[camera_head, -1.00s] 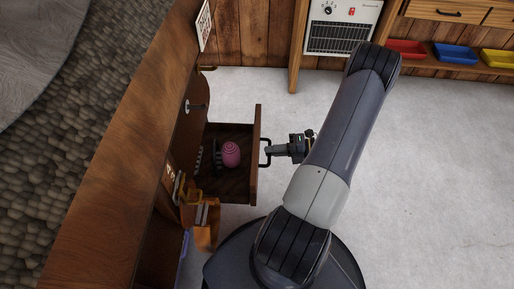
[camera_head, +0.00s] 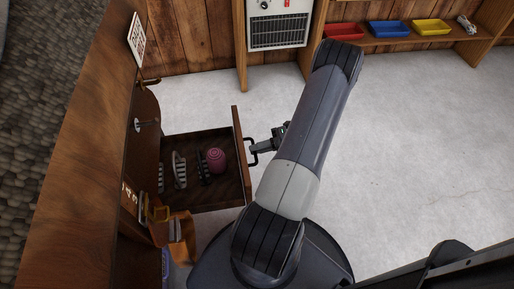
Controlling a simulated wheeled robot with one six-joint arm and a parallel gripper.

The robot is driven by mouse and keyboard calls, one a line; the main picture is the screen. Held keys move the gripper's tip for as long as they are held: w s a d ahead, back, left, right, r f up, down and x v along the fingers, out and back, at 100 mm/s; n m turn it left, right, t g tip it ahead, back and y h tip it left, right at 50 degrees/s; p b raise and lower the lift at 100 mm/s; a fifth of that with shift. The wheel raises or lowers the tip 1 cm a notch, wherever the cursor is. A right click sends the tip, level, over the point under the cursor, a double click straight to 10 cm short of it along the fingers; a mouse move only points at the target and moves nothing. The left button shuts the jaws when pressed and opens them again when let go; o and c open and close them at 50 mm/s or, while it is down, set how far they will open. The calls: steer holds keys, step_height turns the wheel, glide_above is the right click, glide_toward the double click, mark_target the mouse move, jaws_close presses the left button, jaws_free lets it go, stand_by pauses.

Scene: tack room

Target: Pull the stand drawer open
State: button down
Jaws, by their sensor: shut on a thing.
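The stand drawer (camera_head: 217,194) is wooden and stands well out of the dark wooden stand (camera_head: 143,160) at the left. Inside it are a pink ribbed roll-like item (camera_head: 216,159) and several dark and pale brushes (camera_head: 180,169). The drawer's black handle (camera_head: 252,154) is on its front panel, facing right. My gripper (camera_head: 256,149) is shut on this handle from the right. My arm hides part of the gripper's rear.
A white heater (camera_head: 281,28) is on the back wall. Red (camera_head: 345,31), blue (camera_head: 388,30) and yellow (camera_head: 431,27) trays sit on a shelf at the back right. The pale floor to the right is clear. A brown leather item (camera_head: 182,236) hangs below the drawer.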

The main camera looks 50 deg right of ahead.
steer(key=c, duration=1.5)
jaws_free()
steer(key=p+v, duration=0.1)
steer(key=v, duration=0.9)
steer(key=shift+s+d, duration=0.2)
steer(key=shift+d, duration=0.15)
steer(key=shift+a, duration=0.1)
steer(key=b+x, duration=0.1)
steer(key=x, duration=1.1)
steer(key=shift+r, duration=0.2)
